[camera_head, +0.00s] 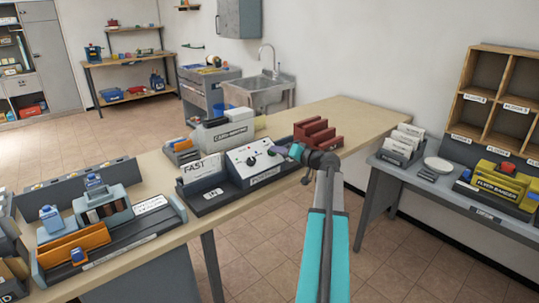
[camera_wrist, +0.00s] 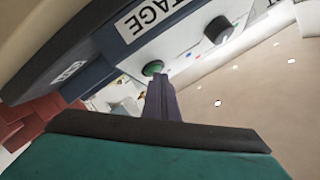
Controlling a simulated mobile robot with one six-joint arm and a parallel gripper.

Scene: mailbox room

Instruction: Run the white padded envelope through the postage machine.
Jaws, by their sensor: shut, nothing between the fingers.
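The postage machine (camera_head: 257,162) is a white and dark grey box on the long table, with dark knobs on its sloped face. In the wrist view its label (camera_wrist: 150,18) is partly cut off, and a green button (camera_wrist: 153,68) and a black knob (camera_wrist: 218,30) show. My gripper (camera_wrist: 160,84) is shut and empty, its fingertips right by the green button; I cannot tell whether they touch it. In the head view my gripper (camera_head: 296,151) is at the machine's right end. A white piece marked FAST (camera_head: 202,167) stands at its left; I cannot tell whether it is the padded envelope.
Red racks (camera_head: 314,132) stand just behind my gripper, and a grey card machine (camera_head: 228,131) stands behind the postage machine. A blue-grey machine with an orange holder (camera_head: 75,245) is at front left. The table's far right end (camera_head: 365,115) is clear.

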